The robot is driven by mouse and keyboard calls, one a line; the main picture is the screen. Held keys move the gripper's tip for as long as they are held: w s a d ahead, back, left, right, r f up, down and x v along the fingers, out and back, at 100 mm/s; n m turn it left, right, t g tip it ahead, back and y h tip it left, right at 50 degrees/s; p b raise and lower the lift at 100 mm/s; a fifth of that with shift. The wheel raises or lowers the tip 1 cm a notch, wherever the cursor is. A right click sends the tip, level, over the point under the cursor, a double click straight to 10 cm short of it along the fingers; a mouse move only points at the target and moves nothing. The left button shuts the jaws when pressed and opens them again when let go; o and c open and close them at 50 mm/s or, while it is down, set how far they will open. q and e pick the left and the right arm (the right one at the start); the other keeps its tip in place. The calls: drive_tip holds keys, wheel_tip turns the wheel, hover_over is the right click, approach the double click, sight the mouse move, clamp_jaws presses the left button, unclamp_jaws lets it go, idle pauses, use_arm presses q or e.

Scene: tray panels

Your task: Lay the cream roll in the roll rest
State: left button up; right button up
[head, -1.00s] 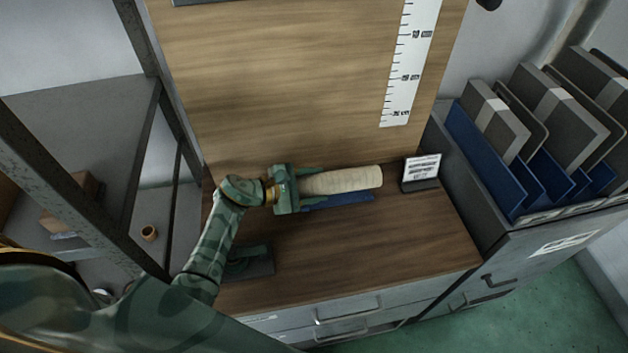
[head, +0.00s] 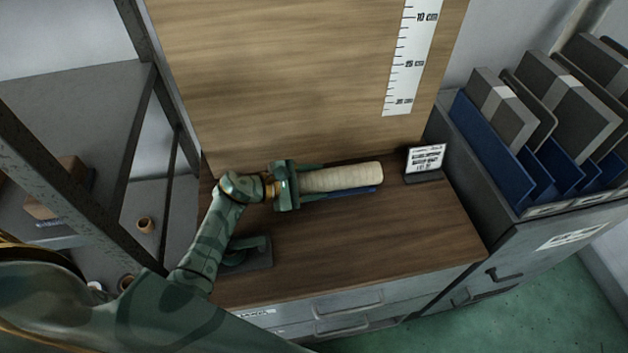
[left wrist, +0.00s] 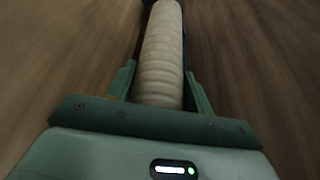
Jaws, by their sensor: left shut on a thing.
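The cream roll (head: 350,176) lies lengthwise in my left gripper (head: 316,181), pointing right over the desk. The gripper is shut on its left end, with one finger along each side. The left wrist view also shows the cream roll (left wrist: 162,50) between the green fingers (left wrist: 160,85). A blue piece (head: 364,189), which looks like the roll rest, shows as a narrow strip along the roll's near side. The roll hides most of it, and I cannot tell whether they touch. My right gripper is not in view.
A small label stand (head: 424,163) stands just right of the roll's far end. A dark green object (head: 247,252) sits on the desk near my left forearm. A wooden back panel (head: 300,80) rises behind.

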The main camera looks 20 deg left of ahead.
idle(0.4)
use_arm(q)
drive_tip(key=o, duration=1.4)
drive_tip(key=shift+f, duration=0.1)
